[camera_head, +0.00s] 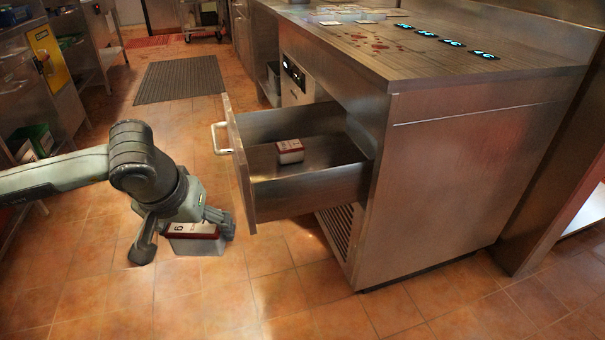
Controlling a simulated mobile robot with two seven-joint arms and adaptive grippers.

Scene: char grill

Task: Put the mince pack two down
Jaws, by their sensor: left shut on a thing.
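My left gripper (187,226) is shut on a mince pack (194,238), a small tray with a red and white label. It holds the pack in the air above the tiled floor, left of the open drawer (318,197). A second, similar pack (290,151) with a red and white label lies inside the drawer towards its back. The rest of the drawer floor is bare. My right gripper is out of view.
The drawer juts out from the steel grill counter (450,165), its front panel with a white handle (217,138) facing left. Several packs (340,10) and red patties (380,43) are on the counter top. Steel units stand at the far left. A dark mat (180,79) lies on the floor.

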